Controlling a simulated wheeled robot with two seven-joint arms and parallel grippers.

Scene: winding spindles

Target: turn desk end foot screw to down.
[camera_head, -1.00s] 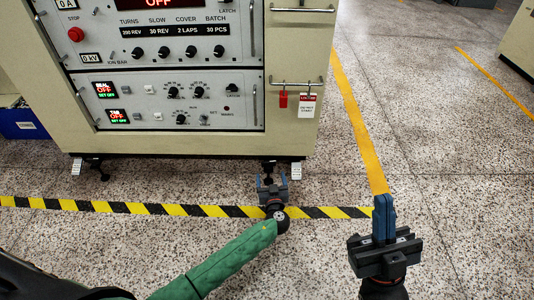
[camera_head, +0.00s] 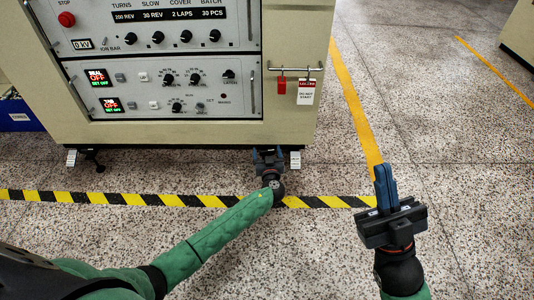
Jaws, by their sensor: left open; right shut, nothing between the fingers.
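The beige desk-like cabinet (camera_head: 195,134) stands on short feet at the top left and centre. My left gripper (camera_head: 267,155) is open at the cabinet's lower edge near its right end, with its fingers pointing in under the edge. The foot screw there is hidden by the gripper, so I cannot tell whether the fingers touch it. A white foot bracket (camera_head: 295,159) shows just right of the gripper. Another foot (camera_head: 95,160) shows under the left end. My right gripper (camera_head: 385,188) is shut and empty, raised over the floor at the right.
A red padlock (camera_head: 281,86) and a tag (camera_head: 306,92) hang from a bar on the cabinet's front. Striped tape (camera_head: 100,197) and a yellow line (camera_head: 352,100) mark the floor. A blue bin (camera_head: 18,115) stands at left.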

